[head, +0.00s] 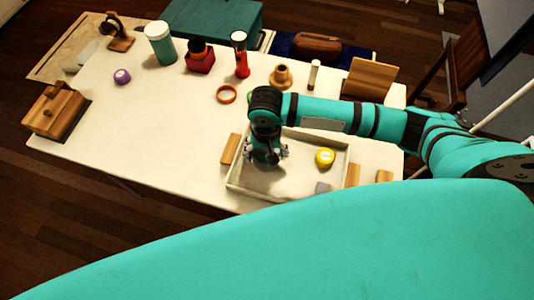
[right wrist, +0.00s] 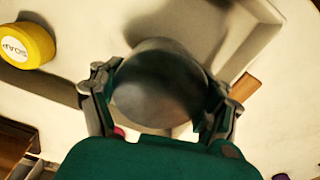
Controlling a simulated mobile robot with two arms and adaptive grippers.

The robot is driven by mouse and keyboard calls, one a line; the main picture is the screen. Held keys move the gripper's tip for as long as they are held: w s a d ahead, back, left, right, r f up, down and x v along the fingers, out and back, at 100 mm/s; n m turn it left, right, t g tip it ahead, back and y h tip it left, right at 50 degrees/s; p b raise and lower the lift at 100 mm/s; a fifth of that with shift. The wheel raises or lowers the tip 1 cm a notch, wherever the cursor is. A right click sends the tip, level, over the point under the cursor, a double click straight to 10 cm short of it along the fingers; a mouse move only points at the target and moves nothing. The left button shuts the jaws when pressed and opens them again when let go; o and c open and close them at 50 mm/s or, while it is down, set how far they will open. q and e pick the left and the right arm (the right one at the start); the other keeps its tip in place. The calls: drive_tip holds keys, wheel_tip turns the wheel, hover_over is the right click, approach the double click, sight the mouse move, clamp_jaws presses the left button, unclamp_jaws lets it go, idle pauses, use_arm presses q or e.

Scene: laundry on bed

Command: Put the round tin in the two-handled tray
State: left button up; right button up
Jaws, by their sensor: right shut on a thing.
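The round tin (right wrist: 158,85) is dark grey and metallic and fills the middle of the right wrist view. My right gripper (right wrist: 160,100) is shut on it, with one finger on each side. In the head view my right gripper (head: 267,158) points down over the left part of the two-handled tray (head: 262,195), and the tin is mostly hidden there. The tray is pale, shallow and rectangular. I cannot tell whether the tin touches its floor. My left gripper is not in view.
A yellow soap tin (head: 325,158) sits in the tray's right part. Wooden blocks (head: 230,149) lie beside the tray. An orange ring (head: 227,94), a red box (head: 200,60) and a red flashlight (head: 240,56) stand behind. The table's left middle is clear.

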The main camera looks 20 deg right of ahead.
sight(266, 150)
drive_tip(key=shift+f, duration=1.2)
drive_tip(key=o, duration=1.2)
drive_tip(key=shift+f, duration=0.1)
drive_tip(key=shift+c, duration=0.2)
wheel_tip(266, 150, up, 12)
drive_tip(key=shift+r, duration=0.15)
drive_tip(key=shift+s, duration=0.1)
